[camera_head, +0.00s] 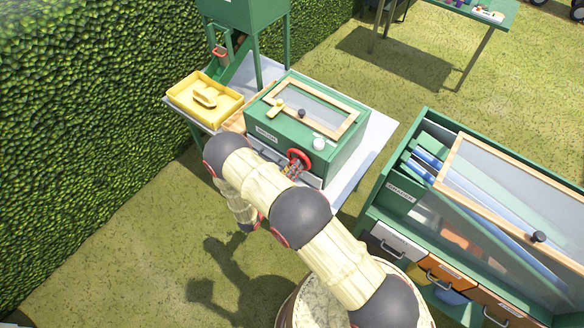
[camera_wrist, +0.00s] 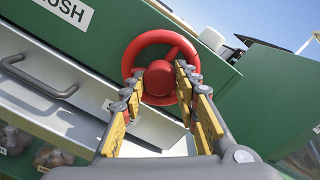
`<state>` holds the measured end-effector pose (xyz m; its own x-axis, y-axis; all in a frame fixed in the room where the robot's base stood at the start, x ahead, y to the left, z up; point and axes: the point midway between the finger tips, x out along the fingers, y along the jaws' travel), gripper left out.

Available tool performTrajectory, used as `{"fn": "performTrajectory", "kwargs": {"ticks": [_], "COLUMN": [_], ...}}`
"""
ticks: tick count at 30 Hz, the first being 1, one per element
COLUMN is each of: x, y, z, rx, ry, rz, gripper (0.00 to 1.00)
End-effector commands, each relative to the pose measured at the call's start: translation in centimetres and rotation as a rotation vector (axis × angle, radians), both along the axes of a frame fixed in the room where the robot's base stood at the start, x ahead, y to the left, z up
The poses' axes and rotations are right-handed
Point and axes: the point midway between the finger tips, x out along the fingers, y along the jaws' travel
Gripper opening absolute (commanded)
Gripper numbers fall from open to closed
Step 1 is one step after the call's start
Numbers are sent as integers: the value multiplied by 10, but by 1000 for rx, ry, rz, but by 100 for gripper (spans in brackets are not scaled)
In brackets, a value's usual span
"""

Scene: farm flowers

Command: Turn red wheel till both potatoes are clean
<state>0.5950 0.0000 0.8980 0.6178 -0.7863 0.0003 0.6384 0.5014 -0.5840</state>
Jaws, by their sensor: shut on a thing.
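The red wheel (camera_head: 299,162) is on the front of a green box (camera_head: 337,163) with a wood-framed clear lid. In the wrist view the red wheel (camera_wrist: 138,52) fills the upper middle. My gripper (camera_wrist: 159,80) is shut on the wheel, with one yellow-padded finger on each side of its red middle part. In the head view my gripper (camera_head: 292,171) reaches the wheel from the front and is partly hidden by my arm. I cannot make out potatoes through the lid. Brown rounded lumps (camera_wrist: 50,157) show at the lower left of the wrist view, too unclear to name.
A drawer with a grey handle (camera_wrist: 40,82) is left of the wheel. A yellow tray (camera_head: 186,103) with a brush-like thing in it stands left of the box. A green cabinet with drawers (camera_head: 395,240) is at the right. A hedge (camera_head: 80,120) borders the left.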

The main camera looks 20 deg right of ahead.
Motion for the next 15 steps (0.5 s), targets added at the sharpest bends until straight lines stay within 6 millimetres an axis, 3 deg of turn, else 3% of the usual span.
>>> {"fn": "performTrajectory", "kwargs": {"ticks": [8, 15], "x": [0, 0], "y": [0, 0], "z": [0, -1], "rx": [0, 14], "ry": [0, -19], "rz": [0, 1], "gripper": [5, 5]}}
